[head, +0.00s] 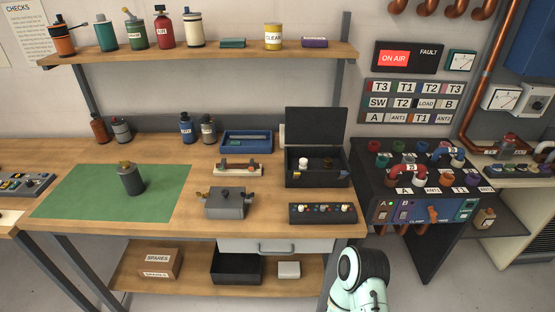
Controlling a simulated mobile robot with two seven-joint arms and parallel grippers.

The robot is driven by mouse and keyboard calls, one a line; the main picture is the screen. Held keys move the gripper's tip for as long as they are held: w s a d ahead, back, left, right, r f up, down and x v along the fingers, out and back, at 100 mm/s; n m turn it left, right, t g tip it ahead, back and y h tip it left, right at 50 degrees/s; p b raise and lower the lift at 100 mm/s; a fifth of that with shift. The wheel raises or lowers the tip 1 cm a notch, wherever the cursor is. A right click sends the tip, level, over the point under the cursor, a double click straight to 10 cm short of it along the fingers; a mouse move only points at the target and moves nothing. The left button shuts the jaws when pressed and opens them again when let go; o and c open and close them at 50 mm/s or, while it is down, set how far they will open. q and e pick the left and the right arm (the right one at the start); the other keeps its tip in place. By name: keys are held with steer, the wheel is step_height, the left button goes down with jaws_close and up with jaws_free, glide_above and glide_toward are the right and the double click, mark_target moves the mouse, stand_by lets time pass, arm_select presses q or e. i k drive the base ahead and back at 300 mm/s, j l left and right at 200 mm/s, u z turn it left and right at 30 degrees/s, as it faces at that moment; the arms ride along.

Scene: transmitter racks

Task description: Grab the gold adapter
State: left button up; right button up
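A dark grey cylinder (132,182) stands upright on the green mat (75,195) at the left of the workbench. A small gold-coloured piece (124,164) sits at its top; it is the likeliest gold adapter, but it is too small to be sure. Neither of my grippers shows in the head view. Only a pale green and black part of my own arm rises at the bottom edge, right of the bench, apart from the things on it.
A shelf (190,55) with bottles hangs above. A connector rack (420,175) stands right. Most of the mat is clear.

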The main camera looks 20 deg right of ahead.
mark_target(328, 161)
steer(key=l+u, duration=0.65)
steer(key=k+l+u, duration=0.1)
steer(key=u, duration=0.25)
steer(key=k+l+u, duration=0.2)
steer(key=l, duration=0.15)
steer(key=k+l+u, duration=0.15)
steer(key=l, duration=0.2)
steer(key=k+l+u, duration=0.3)
steer(key=k+l, duration=0.2)
steer(key=l, duration=0.2)
steer(key=k+l+u, duration=0.1)
steer(key=k+l, duration=0.2)
steer(key=l, duration=0.15)
